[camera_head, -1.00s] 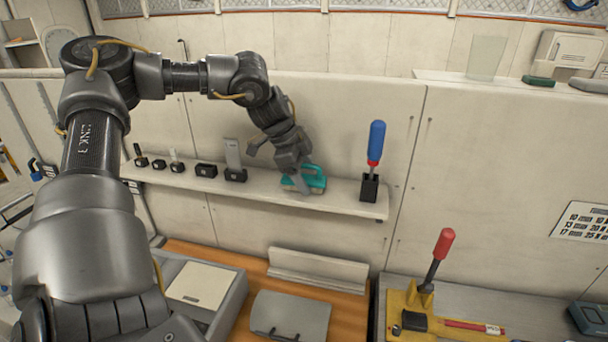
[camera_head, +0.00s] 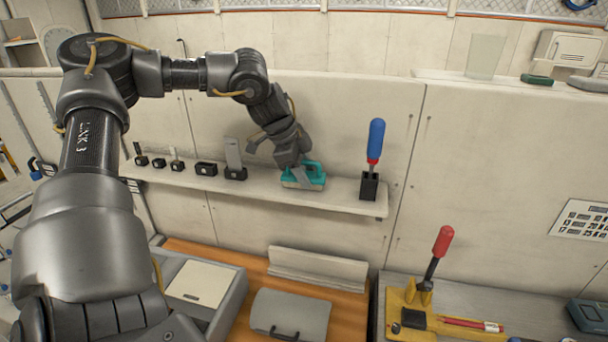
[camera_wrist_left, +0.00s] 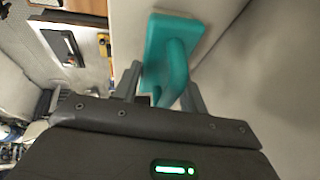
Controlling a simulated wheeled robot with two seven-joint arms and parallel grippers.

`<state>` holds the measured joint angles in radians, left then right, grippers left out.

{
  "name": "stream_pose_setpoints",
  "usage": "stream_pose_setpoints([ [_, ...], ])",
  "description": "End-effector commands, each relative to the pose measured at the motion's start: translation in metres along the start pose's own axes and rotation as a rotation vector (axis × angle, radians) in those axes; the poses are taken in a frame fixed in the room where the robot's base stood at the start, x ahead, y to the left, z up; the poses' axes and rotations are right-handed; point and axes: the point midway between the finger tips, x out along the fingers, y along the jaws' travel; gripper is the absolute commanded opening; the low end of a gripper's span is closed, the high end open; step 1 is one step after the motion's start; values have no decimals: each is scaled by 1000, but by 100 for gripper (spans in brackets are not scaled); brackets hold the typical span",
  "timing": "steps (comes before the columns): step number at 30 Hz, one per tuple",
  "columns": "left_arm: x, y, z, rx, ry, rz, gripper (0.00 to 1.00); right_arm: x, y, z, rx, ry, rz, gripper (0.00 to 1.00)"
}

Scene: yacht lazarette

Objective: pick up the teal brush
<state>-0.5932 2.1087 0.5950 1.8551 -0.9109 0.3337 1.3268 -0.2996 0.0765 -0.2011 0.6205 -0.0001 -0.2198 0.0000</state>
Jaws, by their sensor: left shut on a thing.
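The teal brush (camera_head: 311,177) sits at the shelf, with a teal back and handle and a paler underside. My left gripper (camera_head: 299,172) is at the brush from above, and one finger shows in front of it. In the left wrist view the teal brush (camera_wrist_left: 172,62) has its raised handle between the two fingers of my left gripper (camera_wrist_left: 160,92), which is shut on it. I cannot tell whether the brush touches the shelf. My right gripper is not in view.
The narrow shelf (camera_head: 340,202) also holds a blue-handled tool (camera_head: 376,140) in a black holder to the right and several small black-based items to the left. Below are a grey box (camera_head: 291,316) and a yellow stand (camera_head: 408,300) with a red-handled lever (camera_head: 442,245).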

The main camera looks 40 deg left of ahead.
Motion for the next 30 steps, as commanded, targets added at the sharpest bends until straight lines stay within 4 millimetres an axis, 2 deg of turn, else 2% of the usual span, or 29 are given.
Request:
stream_pose_setpoints([
  [7, -29, -7, -13, 2, 2, -7, 14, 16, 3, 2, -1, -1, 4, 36],
  [13, -75, -17, -32, 2, 0, -9, 14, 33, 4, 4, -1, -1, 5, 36],
  [21, -130, -28, -54, 0, -1, -6, 14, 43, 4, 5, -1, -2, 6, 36],
  [24, -144, -31, -60, 0, -1, -4, 14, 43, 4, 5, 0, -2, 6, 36],
  [30, -157, -34, -65, -1, 0, -1, 14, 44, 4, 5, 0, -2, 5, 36],
])
